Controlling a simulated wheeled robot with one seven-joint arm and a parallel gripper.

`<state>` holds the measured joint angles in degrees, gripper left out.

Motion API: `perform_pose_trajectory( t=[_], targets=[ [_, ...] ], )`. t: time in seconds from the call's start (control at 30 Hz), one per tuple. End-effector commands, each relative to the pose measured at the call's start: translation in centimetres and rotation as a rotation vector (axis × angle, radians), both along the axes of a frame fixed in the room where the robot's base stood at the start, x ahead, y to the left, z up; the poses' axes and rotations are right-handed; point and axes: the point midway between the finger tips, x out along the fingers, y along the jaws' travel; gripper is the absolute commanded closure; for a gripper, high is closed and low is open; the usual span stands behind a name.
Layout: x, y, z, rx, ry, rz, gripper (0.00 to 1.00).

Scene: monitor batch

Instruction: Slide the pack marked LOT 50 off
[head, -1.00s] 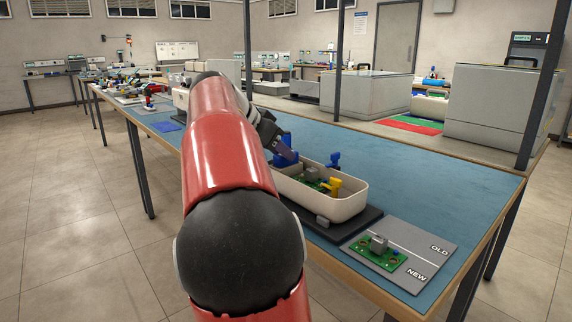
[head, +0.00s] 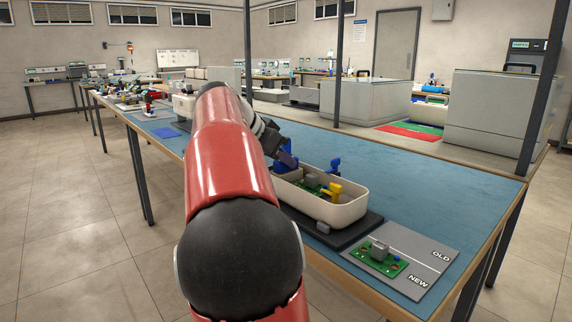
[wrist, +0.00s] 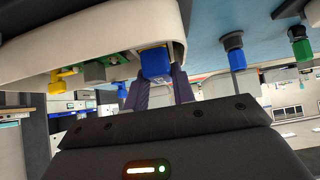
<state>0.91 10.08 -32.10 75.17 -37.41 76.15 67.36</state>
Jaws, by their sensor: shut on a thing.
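My gripper (wrist: 157,88) is at the left part of an open cream casing (head: 350,210); my red arm hides much of that area in the head view. In the wrist view its two dark purple fingers are closed on a blue part (wrist: 156,62) at the rim of the casing (wrist: 90,32). Inside the casing are a green board, a grey block and a yellow fitting (head: 332,190). No LOT 50 marking is readable in either view, so I cannot tell which thing is that pack.
The casing rests on a dark base on the blue-topped bench (head: 430,190). A blue fitting (head: 333,164) stands behind it. A grey mat (head: 425,258) marked OLD and NEW holds a green board (head: 379,257) at the right. The bench behind the casing is mostly clear.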

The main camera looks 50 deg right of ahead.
Motion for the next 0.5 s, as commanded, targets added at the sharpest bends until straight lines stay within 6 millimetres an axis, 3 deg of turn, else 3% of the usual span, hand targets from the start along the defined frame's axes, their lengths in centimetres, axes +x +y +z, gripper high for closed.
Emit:
perform_pose_trajectory(
  t=[0.5],
  targets=[
    [0.0, 0.0, 2.0, -0.002, -0.002, 0.001, 0.98]
  ],
)
